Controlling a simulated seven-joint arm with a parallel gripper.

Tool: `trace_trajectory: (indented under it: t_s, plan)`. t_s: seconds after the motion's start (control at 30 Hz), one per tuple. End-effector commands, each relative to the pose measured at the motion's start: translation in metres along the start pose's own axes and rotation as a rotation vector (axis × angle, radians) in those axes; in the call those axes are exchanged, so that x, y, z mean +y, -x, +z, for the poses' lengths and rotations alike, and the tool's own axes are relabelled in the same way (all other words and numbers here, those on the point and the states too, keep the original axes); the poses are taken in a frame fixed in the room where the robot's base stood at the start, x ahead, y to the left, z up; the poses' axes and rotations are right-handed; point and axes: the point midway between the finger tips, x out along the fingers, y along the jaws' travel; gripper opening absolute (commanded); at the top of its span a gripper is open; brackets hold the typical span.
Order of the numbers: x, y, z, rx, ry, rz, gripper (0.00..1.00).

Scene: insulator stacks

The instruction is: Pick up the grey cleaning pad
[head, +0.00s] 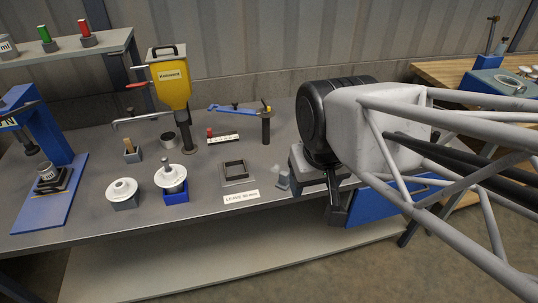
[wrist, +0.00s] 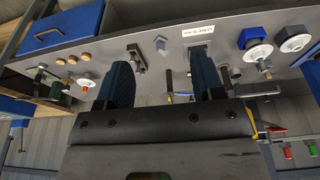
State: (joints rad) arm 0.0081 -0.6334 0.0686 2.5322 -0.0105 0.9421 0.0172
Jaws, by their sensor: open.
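A small grey piece (head: 283,180) lies on the bench beside my gripper in the head view. It may be the grey cleaning pad, but it is too small to be sure. My gripper (head: 318,203) is over the right part of the bench, just right of this piece. In the wrist view my gripper (wrist: 163,78) shows two blue fingers, spread apart with nothing held between them. My arm hides part of the bench in the head view.
White insulators (head: 122,189) and a blue-based insulator stack (head: 173,180) stand left. A label plate (head: 241,197) and a square dark frame (head: 235,170) lie near the front middle. A yellow tool (head: 172,82) and a clamp post (head: 266,125) stand behind.

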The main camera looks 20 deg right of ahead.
Motion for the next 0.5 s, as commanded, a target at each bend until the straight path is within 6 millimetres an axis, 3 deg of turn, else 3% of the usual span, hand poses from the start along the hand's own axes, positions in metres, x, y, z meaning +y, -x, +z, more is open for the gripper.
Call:
trace_trajectory:
  t_s: [0.27, 0.5]
  plan:
    - [0.0, -0.003, -0.006, -0.005, -0.014, 0.0, 0.62]
    - [0.002, -0.017, -0.035, -0.029, -0.082, 0.002, 0.62]
